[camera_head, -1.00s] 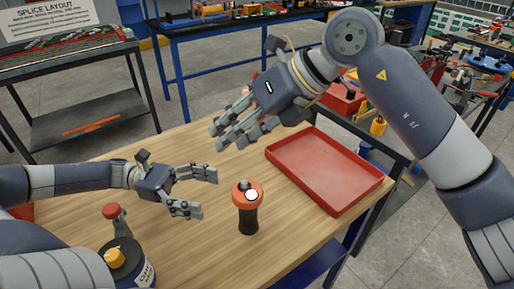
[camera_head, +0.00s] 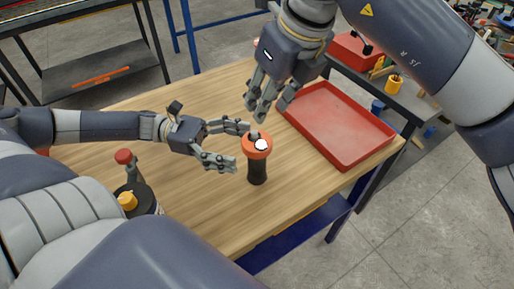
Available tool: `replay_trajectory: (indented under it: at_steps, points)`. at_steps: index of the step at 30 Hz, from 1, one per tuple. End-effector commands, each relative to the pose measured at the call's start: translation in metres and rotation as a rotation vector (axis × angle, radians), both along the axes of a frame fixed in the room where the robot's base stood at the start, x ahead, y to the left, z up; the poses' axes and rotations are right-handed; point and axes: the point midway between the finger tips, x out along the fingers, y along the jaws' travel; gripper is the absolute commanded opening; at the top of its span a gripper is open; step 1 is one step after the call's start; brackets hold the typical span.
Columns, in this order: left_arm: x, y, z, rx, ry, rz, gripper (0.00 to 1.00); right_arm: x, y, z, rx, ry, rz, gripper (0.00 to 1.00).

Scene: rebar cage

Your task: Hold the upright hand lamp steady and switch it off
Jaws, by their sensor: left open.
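The hand lamp (camera_head: 258,169) stands upright on the wooden table, with a black body and an orange head. A bright white round spot shows on its head, and a small grey knob is on top. My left gripper (camera_head: 239,147) is open at the lamp's left, its fingertips beside the orange head. I cannot tell whether they touch it. My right gripper (camera_head: 267,111) is above the lamp, pointing down, with its fingers apart and nothing seen between them. Its fingertips are close over the lamp's top.
A red tray (camera_head: 340,158) lies on the table (camera_head: 205,209) just right of the lamp. A dark canister with a yellow cap (camera_head: 128,200) and a red-topped item (camera_head: 124,157) stand at the left front. The wood in front of the lamp is clear.

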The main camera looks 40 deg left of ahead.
Motion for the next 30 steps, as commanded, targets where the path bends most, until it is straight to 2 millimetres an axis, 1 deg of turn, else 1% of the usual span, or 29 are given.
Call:
replay_trajectory:
  at_steps: [9, 13, 18, 27, 28, 29, 30]
  points:
    - [0.011, -0.032, 0.001, -0.005, -0.002, 0.0, 0.78, 0.0, 0.0, 0.0, 0.0, 0.001, 0.0, 0.33]
    - [0.015, -0.042, 0.001, -0.003, -0.001, 0.0, 0.78, 0.0, 0.0, 0.0, 0.0, 0.001, 0.0, 0.33]
    - [0.016, -0.049, 0.0, -0.001, 0.001, -0.001, 0.78, 0.0, 0.0, 0.0, 0.0, 0.001, 0.0, 0.33]
    - [0.017, -0.05, 0.0, -0.001, 0.002, 0.0, 0.78, 0.0, 0.0, 0.0, 0.001, 0.001, 0.0, 0.33]
    - [0.017, -0.05, 0.0, -0.001, 0.002, 0.0, 0.73, 0.0, 0.0, 0.0, 0.001, 0.001, 0.0, 0.33]
    - [0.017, -0.05, 0.0, -0.001, 0.002, 0.0, 0.67, 0.0, 0.0, 0.0, 0.001, 0.001, 0.0, 0.33]
    - [0.017, -0.05, 0.0, -0.001, 0.002, 0.0, 0.58, 0.0, 0.0, 0.0, 0.001, 0.001, 0.0, 0.33]
